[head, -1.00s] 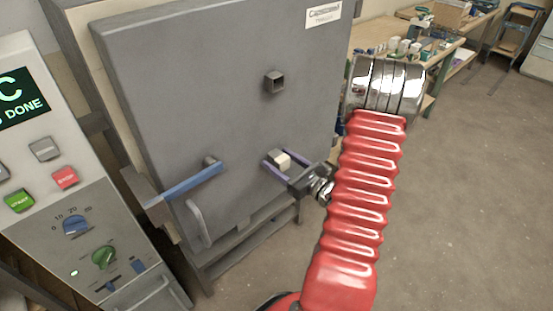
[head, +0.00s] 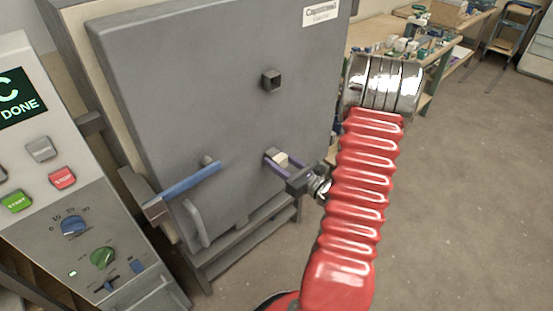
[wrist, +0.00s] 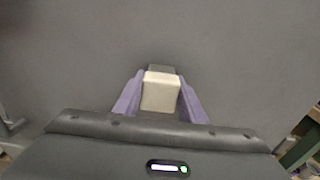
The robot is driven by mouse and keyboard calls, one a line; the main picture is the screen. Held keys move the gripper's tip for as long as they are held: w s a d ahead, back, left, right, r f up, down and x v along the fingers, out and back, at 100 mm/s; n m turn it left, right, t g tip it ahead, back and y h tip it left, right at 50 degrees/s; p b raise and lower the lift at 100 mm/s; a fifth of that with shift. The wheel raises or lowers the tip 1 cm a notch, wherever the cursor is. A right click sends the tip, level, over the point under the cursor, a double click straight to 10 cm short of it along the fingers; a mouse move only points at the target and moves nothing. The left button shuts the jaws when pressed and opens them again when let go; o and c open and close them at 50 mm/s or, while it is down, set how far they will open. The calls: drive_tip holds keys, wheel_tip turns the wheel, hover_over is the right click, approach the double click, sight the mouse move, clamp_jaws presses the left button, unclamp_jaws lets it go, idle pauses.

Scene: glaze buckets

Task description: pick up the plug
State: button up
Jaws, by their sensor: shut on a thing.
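The plug (head: 281,160) is a small pale, cream-coloured block at the grey kiln door. In the wrist view the plug (wrist: 161,93) sits between the two purple fingers of my gripper (wrist: 161,95), which touch its sides. A darker grey piece shows just behind it, against the door. In the head view my gripper (head: 278,164) is shut on the plug at the lower right part of the door. Whether the plug is still seated in the door cannot be told.
The grey kiln door (head: 200,90) fills the space ahead, with a square dark port (head: 271,80) higher up. A blue-handled latch (head: 190,181) and a grey handle (head: 195,222) lie to the left. A control panel (head: 75,200) stands far left. A cluttered workbench (head: 440,45) is behind right.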

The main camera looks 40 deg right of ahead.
drive_tip(key=shift+r, duration=0.1)
drive_tip(key=s, duration=1.8)
drive_tip(key=shift+d, duration=0.25)
drive_tip(key=shift+s, duration=0.2)
drive_tip(key=s, duration=0.8)
drive_tip(key=shift+d, duration=0.15)
idle(1.4)
drive_tip(key=shift+w, duration=0.1)
idle(0.4)
